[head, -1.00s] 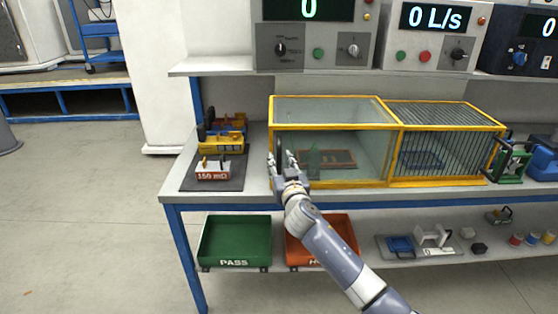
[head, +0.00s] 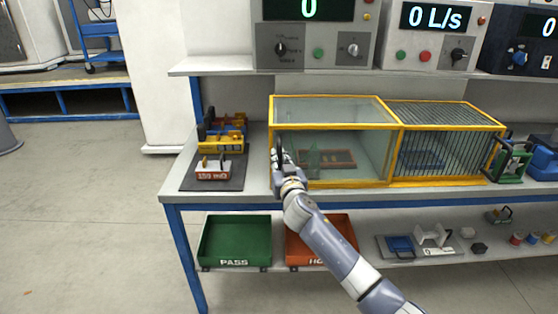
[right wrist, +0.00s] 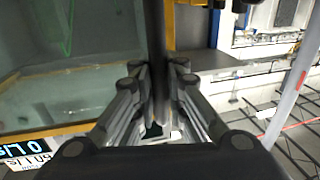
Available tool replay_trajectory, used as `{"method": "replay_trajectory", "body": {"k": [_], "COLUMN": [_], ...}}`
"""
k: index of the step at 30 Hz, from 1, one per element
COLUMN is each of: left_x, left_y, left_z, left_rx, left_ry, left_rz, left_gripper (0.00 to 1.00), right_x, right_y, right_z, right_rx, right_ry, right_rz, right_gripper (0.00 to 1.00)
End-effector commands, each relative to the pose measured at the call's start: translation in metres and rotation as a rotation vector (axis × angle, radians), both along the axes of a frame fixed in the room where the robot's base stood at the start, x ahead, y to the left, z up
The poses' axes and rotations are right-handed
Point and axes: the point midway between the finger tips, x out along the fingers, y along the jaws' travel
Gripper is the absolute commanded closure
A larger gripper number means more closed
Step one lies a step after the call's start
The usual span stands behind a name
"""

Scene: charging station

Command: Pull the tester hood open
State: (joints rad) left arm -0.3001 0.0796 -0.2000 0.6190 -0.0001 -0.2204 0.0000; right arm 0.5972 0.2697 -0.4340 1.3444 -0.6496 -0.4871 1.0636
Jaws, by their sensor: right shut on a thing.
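The tester hood (head: 345,155) is a clear-panelled box with a yellow frame on the bench. It looks closed. A dark upright handle bar stands at its front left edge. My right gripper (head: 285,166) is at that bar. In the right wrist view my right gripper (right wrist: 160,105) has its fingers shut around the dark handle bar (right wrist: 156,40), with the clear panel (right wrist: 85,85) to the left. Through the panel a brown board and a green piece show inside the hood. My left gripper is not in view.
A barred yellow cage (head: 445,150) adjoins the hood on the right. A dark mat (head: 228,183) with several weights lies to the left. A green PASS bin (head: 236,240) and an orange bin (head: 345,228) stand on the lower shelf. Instrument panels sit above.

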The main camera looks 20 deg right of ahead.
Motion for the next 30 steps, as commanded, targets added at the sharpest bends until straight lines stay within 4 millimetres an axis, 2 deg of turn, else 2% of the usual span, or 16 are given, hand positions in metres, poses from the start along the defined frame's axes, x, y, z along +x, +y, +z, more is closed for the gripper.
{"method": "replay_trajectory", "body": {"k": [5,8,14,24,30], "left_x": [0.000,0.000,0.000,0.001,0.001], "left_y": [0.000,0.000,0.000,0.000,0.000], "left_z": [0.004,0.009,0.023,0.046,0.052], "left_rx": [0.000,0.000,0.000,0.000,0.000], "left_ry": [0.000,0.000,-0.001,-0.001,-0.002], "left_rz": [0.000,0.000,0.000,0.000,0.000], "left_gripper": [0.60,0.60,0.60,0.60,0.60], "right_x": [-0.005,-0.011,-0.028,-0.061,-0.075], "right_y": [-0.019,-0.038,-0.096,-0.210,-0.260], "right_z": [-0.001,-0.001,0.001,0.001,-0.001], "right_rx": [-0.002,-0.003,-0.005,-0.006,-0.007], "right_ry": [0.003,0.004,0.005,0.008,0.006], "right_rz": [-0.006,-0.007,-0.009,-0.008,-0.006], "right_gripper": [1.00,1.00,1.00,1.00,1.00]}}
